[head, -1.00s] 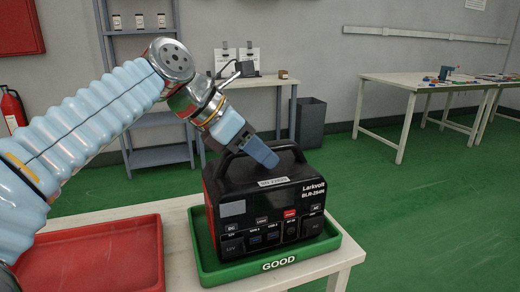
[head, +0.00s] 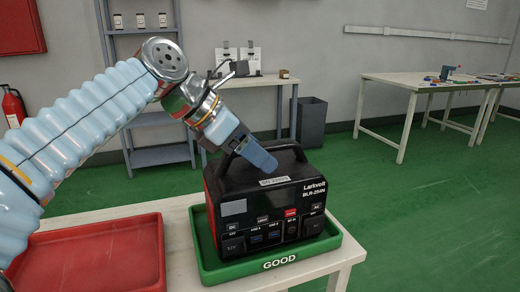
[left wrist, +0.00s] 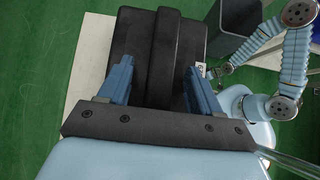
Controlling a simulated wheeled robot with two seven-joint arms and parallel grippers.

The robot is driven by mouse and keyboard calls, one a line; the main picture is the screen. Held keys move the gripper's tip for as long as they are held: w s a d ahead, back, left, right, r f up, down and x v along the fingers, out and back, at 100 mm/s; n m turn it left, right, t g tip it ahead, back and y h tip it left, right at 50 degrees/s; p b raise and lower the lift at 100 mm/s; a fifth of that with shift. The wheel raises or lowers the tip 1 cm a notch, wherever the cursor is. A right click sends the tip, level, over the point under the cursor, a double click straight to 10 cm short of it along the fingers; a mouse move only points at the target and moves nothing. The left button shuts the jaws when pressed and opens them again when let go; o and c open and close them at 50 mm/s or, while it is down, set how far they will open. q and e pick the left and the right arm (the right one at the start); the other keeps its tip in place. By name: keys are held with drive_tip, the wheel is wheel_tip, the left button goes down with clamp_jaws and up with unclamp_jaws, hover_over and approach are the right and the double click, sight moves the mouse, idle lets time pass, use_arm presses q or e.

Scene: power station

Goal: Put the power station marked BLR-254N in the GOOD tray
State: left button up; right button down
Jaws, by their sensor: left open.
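The power station (head: 262,207) is a black box with red edges, marked Larkvolt BLR-254N. It sits upright in the green GOOD tray (head: 215,276) on the table. My left gripper (head: 262,156) is at the top handle, fingers pointing down. In the left wrist view, its two blue fingers (left wrist: 160,85) are apart, one on each side of the dark handle bar (left wrist: 163,50). The front finger partly hides the handle in the head view. I cannot tell whether the fingers touch the station. My right gripper does not show clearly in either view.
A red tray (head: 90,259), empty where visible, lies left of the green tray on the same white table (head: 180,236). A grey bin (head: 311,122) stands on the floor behind. Another white table (head: 390,85) is at the back right.

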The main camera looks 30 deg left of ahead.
sight(219, 166)
use_arm(q)
drive_tip(key=shift+s+a+p, duration=0.2)
drive_tip(key=shift+s+a, duration=1.1)
drive_tip(key=shift+s, duration=0.25)
drive_tip(key=shift+s+a+p, duration=0.2)
drive_tip(key=shift+s+a, duration=1.1)
drive_tip(key=shift+s, duration=0.2)
drive_tip(key=o, duration=0.6)
drive_tip(key=shift+c, duration=0.2)
drive_tip(key=shift+f, duration=0.2)
drive_tip(key=p+v, duration=0.3)
drive_tip(key=v, duration=1.1)
drive_tip(key=shift+d+r, duration=0.15)
